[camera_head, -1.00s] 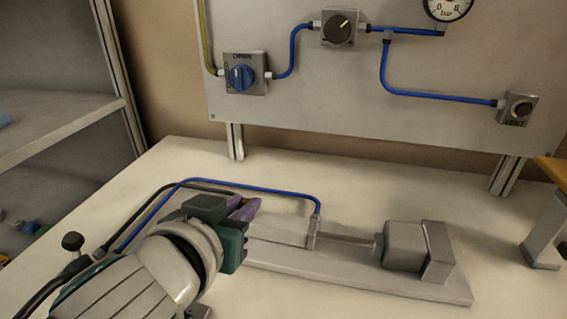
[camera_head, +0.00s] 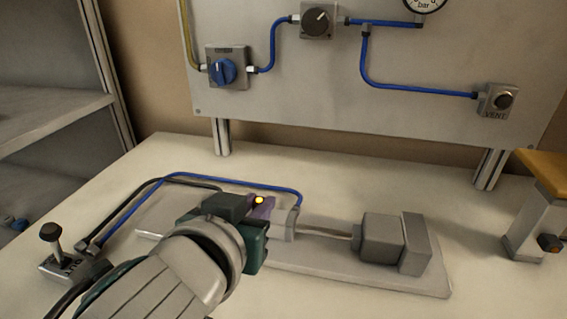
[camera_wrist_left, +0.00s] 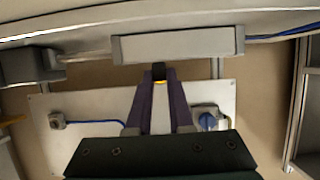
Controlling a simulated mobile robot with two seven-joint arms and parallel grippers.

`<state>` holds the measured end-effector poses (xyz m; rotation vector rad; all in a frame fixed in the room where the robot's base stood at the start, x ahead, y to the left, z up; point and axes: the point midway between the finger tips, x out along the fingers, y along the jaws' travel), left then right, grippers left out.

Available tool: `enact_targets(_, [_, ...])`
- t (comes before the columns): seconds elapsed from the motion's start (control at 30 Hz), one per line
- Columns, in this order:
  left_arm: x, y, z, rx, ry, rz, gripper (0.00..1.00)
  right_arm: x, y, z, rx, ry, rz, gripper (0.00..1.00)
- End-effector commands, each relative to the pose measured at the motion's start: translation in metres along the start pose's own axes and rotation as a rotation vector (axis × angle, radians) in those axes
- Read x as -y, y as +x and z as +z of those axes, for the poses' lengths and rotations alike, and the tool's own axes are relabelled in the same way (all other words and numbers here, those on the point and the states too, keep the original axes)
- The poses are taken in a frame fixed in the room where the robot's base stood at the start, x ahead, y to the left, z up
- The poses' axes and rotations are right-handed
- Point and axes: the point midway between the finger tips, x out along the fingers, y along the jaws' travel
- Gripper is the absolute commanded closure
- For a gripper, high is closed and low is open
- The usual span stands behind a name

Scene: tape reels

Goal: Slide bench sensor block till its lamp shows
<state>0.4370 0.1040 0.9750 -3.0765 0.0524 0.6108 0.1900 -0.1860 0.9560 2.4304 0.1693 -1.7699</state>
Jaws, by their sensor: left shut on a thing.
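The sensor block (camera_wrist_left: 159,71) is a small dark block against the side of the grey cylinder (camera_wrist_left: 178,45). Its lamp (camera_head: 259,200) glows yellow in the head view, and a yellow glow also shows at the block in the left wrist view. My left gripper (camera_head: 264,207) has its purple fingers shut on the block, near the rod end of the cylinder. In the head view the gripper hides most of the cylinder barrel and the block's body. The rod (camera_head: 325,232) reaches out to a grey end block (camera_head: 382,240). My right gripper is not in view.
The cylinder stands on a grey base plate (camera_head: 330,273) on the bench. A blue hose (camera_head: 240,184) arches behind my gripper. A lever valve (camera_head: 60,262) stands at the left. The upright panel (camera_head: 300,95) carries knobs and hoses. A yellow-topped stand (camera_head: 545,190) is at the right.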

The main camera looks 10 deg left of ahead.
Motion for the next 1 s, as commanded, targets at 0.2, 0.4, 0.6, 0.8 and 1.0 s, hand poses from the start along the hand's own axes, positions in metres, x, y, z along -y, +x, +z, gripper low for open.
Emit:
enact_targets(0.2, [-0.001,0.000,0.000,0.000,0.000,0.000,1.00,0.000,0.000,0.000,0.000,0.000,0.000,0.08])
enact_targets(0.4, [0.000,0.000,0.000,0.000,0.000,0.000,0.65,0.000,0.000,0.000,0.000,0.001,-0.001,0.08])
enact_targets(0.6, [0.000,0.000,0.000,0.001,0.001,0.000,0.50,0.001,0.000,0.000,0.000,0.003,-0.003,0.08])
enact_targets(0.8, [0.000,-0.001,0.000,0.001,0.000,0.000,0.50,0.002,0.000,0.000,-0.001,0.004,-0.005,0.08])
enact_targets(1.0, [0.000,-0.024,0.000,0.003,-0.001,0.001,0.50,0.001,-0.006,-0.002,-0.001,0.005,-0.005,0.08])
